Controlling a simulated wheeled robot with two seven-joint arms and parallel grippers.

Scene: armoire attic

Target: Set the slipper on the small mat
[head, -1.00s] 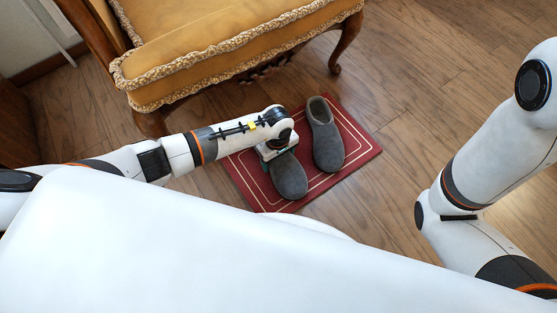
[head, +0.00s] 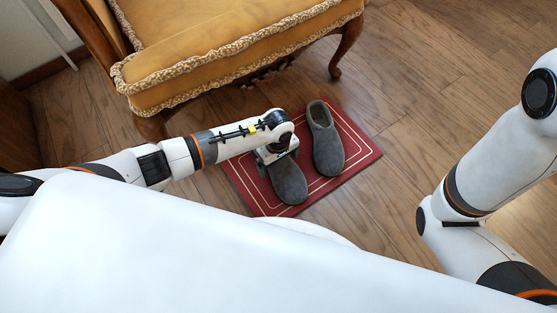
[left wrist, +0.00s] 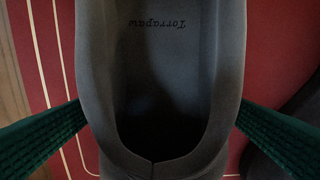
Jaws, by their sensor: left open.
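Two grey felt slippers lie side by side on the small red mat (head: 352,161) with pale border lines. The nearer slipper (head: 289,184) is at the mat's left part, sole down, toe toward me. The other slipper (head: 327,144) is to its right, with a gap between them. My left gripper (head: 279,160) is low over the heel end of the nearer slipper and open. In the left wrist view its green fingers stand on either side of the slipper's opening (left wrist: 160,60), close to its outer walls; I cannot tell if they touch. My right gripper is out of view.
A yellow upholstered armchair (head: 230,50) with carved wooden legs stands just behind the mat. My left forearm passes in front of it. The wooden floor (head: 450,90) to the right of the mat is clear.

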